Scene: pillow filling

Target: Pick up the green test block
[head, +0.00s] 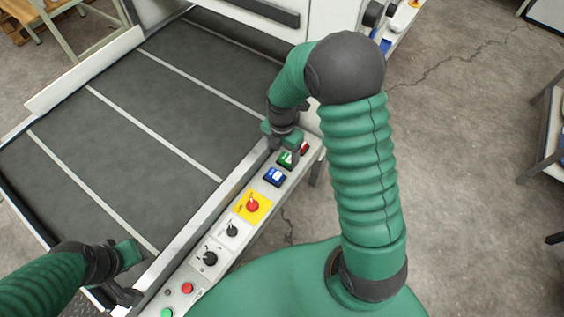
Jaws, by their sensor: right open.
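The green test block (286,159) sits on the light control panel ledge beside the conveyor, between a blue block and a red block. My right gripper (284,147) is open, pointing down just above and around the far end of the green block. Its fingers partly hide the block, and I cannot tell whether they touch it. My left gripper (132,275) is at the lower left over the conveyor's near edge, apart from the blocks; it looks open and empty.
The blue block (275,177) and the red block (304,148) stand close on either side. A yellow plate with a red button (252,205) and black knobs (210,258) line the panel (218,239). The dark conveyor (150,110) is bare.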

